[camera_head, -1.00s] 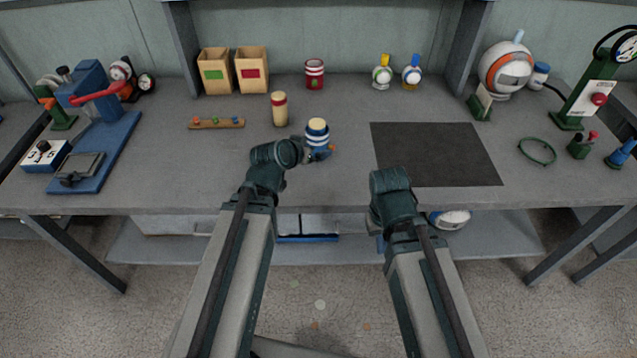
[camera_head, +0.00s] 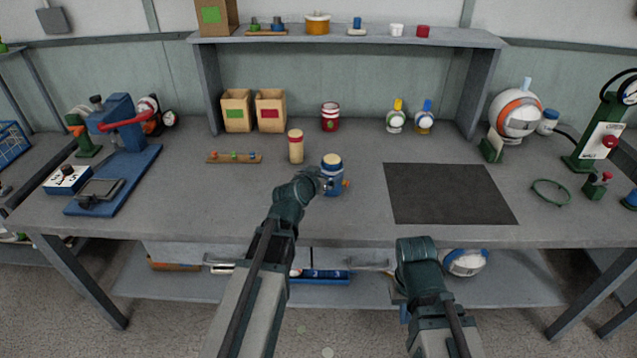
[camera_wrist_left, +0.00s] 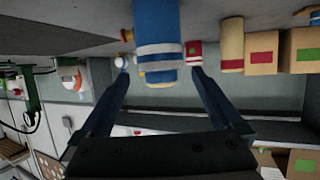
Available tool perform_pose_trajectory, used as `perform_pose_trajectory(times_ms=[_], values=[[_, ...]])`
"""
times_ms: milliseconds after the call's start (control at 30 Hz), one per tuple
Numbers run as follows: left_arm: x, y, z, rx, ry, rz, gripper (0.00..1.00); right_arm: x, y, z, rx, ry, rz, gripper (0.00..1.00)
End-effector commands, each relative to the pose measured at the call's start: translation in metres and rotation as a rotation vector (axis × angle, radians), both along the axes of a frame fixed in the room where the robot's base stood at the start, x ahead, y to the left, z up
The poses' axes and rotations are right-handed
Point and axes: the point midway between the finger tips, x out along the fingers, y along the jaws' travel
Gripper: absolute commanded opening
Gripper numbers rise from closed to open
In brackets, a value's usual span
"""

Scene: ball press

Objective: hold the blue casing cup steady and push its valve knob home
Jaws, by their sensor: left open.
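The blue casing cup (camera_head: 333,180) stands upright on the bench, with white bands and a cream top. A small orange knob (camera_head: 346,183) sticks out at its right side. My left gripper (camera_head: 322,183) is at the cup's left side in the head view, mostly hidden by its own wrist. In the left wrist view, which is upside down, the open fingers (camera_wrist_left: 160,75) lie either side of the cup (camera_wrist_left: 157,40); I cannot tell whether they touch it. My right wrist (camera_head: 417,262) is in front of the bench edge; its fingers cannot be made out.
A cream-and-red cylinder (camera_head: 296,147) and a small peg strip (camera_head: 234,157) stand behind and left of the cup. A dark mat (camera_head: 450,193) lies clear to the right. A blue press (camera_head: 120,150) stands at the far left. A shelf (camera_head: 350,36) spans the back.

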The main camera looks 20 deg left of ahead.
Motion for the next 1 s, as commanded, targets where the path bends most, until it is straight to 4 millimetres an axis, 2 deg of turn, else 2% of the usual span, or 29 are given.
perform_pose_trajectory(times_ms=[33, 100, 400, 600, 900, 1000], values=[[0.014, -0.001, -0.008, 0.000, 0.000, -0.001, 1.00, 0.000, 0.000, -0.008, 0.000, 0.000, 0.000, 0.00], [0.025, -0.001, -0.012, 0.000, 0.000, -0.001, 1.00, 0.000, 0.000, -0.012, 0.000, 0.000, 0.000, 0.00], [0.060, -0.004, -0.026, 0.000, 0.000, 0.000, 1.00, 0.000, 0.000, -0.026, 0.000, 0.000, 0.000, 0.00], [0.068, -0.005, -0.028, 0.000, 0.000, 0.000, 1.00, 0.000, 0.000, -0.028, 0.000, 0.000, 0.000, 0.00], [0.068, -0.005, -0.028, 0.000, 0.000, 0.000, 1.00, 0.000, 0.000, -0.028, 0.000, 0.000, 0.000, 0.00], [0.068, -0.005, -0.028, 0.000, 0.000, 0.000, 0.82, 0.000, 0.000, -0.028, 0.000, 0.000, 0.000, 0.00]])
